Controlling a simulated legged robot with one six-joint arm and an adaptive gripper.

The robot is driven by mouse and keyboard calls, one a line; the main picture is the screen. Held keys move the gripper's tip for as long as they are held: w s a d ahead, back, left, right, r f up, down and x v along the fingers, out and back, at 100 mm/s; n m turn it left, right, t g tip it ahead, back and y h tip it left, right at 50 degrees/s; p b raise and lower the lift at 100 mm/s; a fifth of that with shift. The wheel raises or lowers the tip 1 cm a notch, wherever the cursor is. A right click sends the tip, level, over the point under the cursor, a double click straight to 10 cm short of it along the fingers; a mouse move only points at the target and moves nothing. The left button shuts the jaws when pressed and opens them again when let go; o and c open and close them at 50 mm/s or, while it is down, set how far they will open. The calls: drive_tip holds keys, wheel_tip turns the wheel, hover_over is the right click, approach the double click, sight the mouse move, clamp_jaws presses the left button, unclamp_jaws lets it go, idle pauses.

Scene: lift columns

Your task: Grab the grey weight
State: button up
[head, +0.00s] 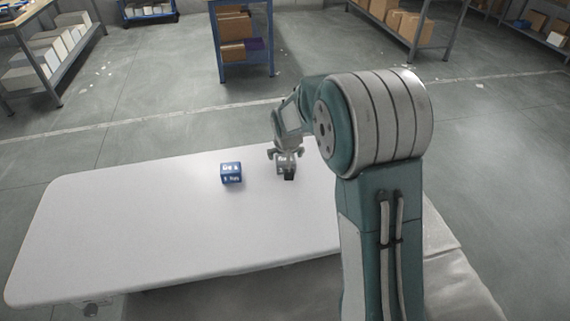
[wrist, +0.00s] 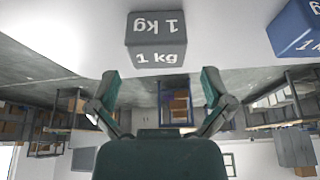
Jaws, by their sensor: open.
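The grey weight (wrist: 157,44) is a cube marked "1 kg". In the wrist view it is at the top centre, just ahead of and between my spread fingers. My gripper (wrist: 160,88) is open, with nothing between its fingertips. In the head view the grey weight (head: 285,163) stands on the white table, partly hidden by my gripper (head: 284,154) right above it.
A blue weight (head: 231,173) marked "1 kg" stands on the white table (head: 130,215) to the left of the grey one; in the wrist view it is at the upper right. The table's left part is clear. Shelves with boxes (head: 238,50) stand beyond.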

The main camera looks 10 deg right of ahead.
sight(285, 159)
drive_tip(key=x, duration=0.4)
drive_tip(key=shift+w+d+f, duration=0.15)
drive_tip(key=shift+w+f, duration=0.1)
drive_tip(key=shift+w, duration=0.05)
drive_tip(key=c, duration=1.1)
drive_tip(key=shift+o, duration=0.2)
drive_tip(key=shift+r, duration=0.1)
